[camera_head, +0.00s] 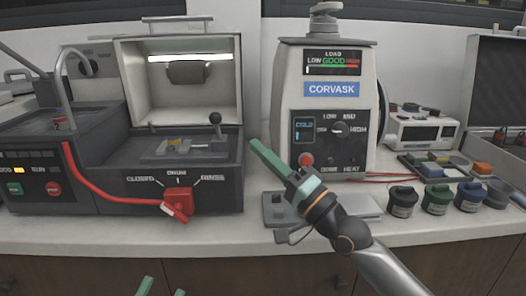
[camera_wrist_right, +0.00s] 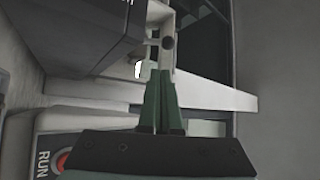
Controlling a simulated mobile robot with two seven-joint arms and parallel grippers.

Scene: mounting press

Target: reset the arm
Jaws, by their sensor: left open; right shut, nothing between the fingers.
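My right arm comes in from the lower right in the head view. Its right gripper (camera_head: 256,146) has green fingers pressed together, with nothing between them. It is raised and points up and left, in front of the gap between the open-fronted machine (camera_head: 185,180) and the white CORVASK press (camera_head: 327,100). The right wrist view shows the same shut fingers (camera_wrist_right: 160,92). My left gripper (camera_head: 162,290) shows only as two separate green fingertips at the bottom edge. It is open and empty; the rest of it is out of view.
A red lever (camera_head: 177,202) sticks out of the left machine's front, and a red hose (camera_head: 100,190) curves beside it. Several dark lidded jars (camera_head: 403,201) and a tray of coloured pieces stand at right. The counter's front strip (camera_head: 130,232) is mostly clear.

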